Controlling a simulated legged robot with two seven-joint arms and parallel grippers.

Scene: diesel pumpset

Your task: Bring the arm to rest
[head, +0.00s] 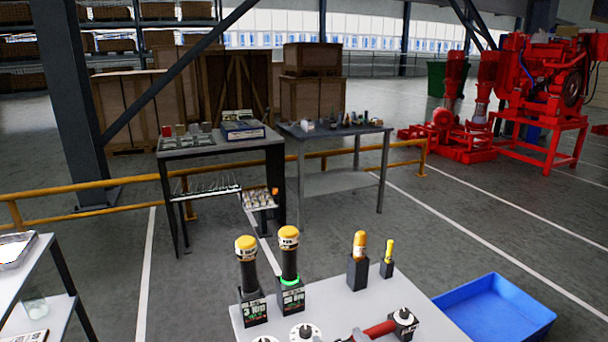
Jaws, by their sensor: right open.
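The task names only my arm. A small grey and white piece at the bottom edge, by the red handle, appears to be the tip of my right gripper (357,335); its fingers are barely in view. It is open. The red handle (381,328) lies beside a dark block (403,322) on the light table (345,298); whether the gripper touches the handle cannot be told. My left gripper is not in view.
Two yellow-capped black tools (247,270) (289,262) stand upright in holders, with smaller yellow-topped pieces (359,250) (389,252) to the right. A blue bin (495,308) is right of the table. Workbenches (215,143) (340,132) and a yellow rail (60,218) stand beyond. Open floor lies between.

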